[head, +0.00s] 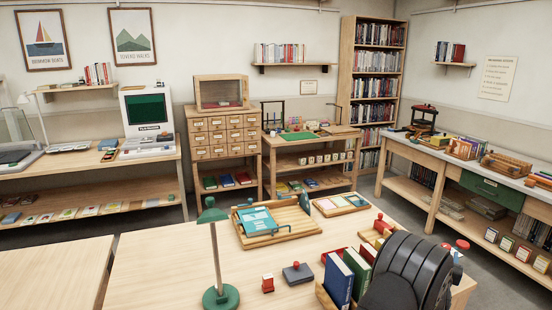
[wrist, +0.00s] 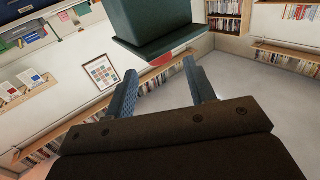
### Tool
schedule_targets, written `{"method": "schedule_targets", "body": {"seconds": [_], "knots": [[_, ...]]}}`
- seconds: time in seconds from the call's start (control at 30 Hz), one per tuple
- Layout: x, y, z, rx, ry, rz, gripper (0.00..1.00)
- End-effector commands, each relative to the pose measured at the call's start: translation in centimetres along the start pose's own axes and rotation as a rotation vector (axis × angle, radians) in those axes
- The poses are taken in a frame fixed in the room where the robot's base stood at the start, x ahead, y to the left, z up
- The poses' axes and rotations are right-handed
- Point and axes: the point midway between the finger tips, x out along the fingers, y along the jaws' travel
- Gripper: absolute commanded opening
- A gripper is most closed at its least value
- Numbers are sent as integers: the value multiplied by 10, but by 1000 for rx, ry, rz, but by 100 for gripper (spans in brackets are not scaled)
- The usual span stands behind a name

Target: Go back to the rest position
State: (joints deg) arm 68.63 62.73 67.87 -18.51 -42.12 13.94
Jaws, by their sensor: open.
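My gripper (wrist: 160,67) is open in the wrist view, with its two blue-grey fingers apart. I see nothing held between them. A dark green block-like thing with a lip fills the top middle of the wrist view, beyond the fingertips; I cannot tell what it is or whether it touches them. In the head view a dark, rounded part of my arm stands at the lower right, in front of the table (head: 180,270). My gripper cannot be made out there.
The table's front left is clear.

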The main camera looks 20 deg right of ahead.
Motion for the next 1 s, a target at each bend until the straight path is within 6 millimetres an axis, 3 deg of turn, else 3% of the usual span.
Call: {"method": "schedule_targets", "body": {"seconds": [0.73,1.0], "knots": [[-121,0,0,1,-1,1,50],[-119,-1,0,-202,0,3,50]]}}
